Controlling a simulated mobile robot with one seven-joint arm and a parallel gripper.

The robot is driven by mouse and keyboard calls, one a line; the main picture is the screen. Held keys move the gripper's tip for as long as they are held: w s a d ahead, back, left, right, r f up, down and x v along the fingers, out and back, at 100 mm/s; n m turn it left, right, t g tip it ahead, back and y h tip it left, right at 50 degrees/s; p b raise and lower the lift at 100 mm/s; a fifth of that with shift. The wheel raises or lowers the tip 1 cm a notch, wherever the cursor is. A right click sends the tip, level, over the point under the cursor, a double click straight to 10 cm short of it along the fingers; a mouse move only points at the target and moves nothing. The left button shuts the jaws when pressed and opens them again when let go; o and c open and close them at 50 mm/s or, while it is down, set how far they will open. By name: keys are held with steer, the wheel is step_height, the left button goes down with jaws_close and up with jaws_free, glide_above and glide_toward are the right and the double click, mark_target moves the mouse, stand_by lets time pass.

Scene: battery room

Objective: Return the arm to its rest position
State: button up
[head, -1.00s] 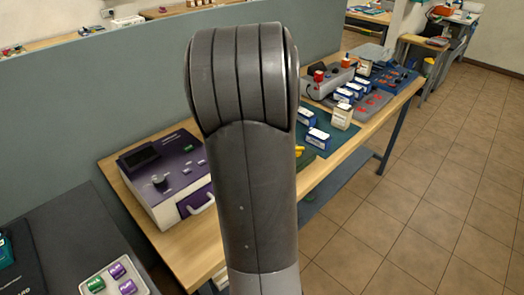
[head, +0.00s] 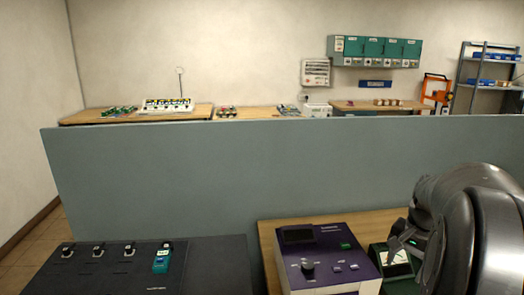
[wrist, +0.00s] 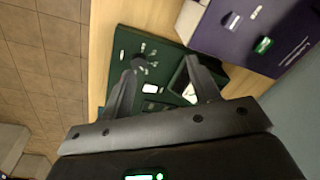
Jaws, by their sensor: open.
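My arm is at the lower right of the head view, bent over the wooden bench. My gripper (wrist: 159,68) is open in the wrist view, its two fingers apart with nothing between them. A dark green device (wrist: 152,90) with a dial and light labels lies below the fingers. It also shows in the head view (head: 399,262), partly hidden by my arm. I cannot tell how far the fingertips are above it.
A purple and white device (head: 318,262) stands beside the green one. A dark panel (head: 205,270) with several switches and a teal unit is at the lower left. A grey partition (head: 230,175) runs behind the bench. Bare tiled floor (wrist: 40,65) shows in the wrist view.

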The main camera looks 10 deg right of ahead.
steer(key=s+a+r+n+t, duration=0.2)
steer(key=s+a+n, duration=0.3)
steer(key=a, duration=0.8)
steer(key=s+a+r+n+t, duration=0.2)
steer(key=s+a+n, duration=0.4)
steer(key=a, duration=0.6)
steer(key=shift+s+a+r, duration=0.15)
steer(key=shift+s+a, duration=0.2)
steer(key=shift+s, duration=0.4)
stand_by(0.8)
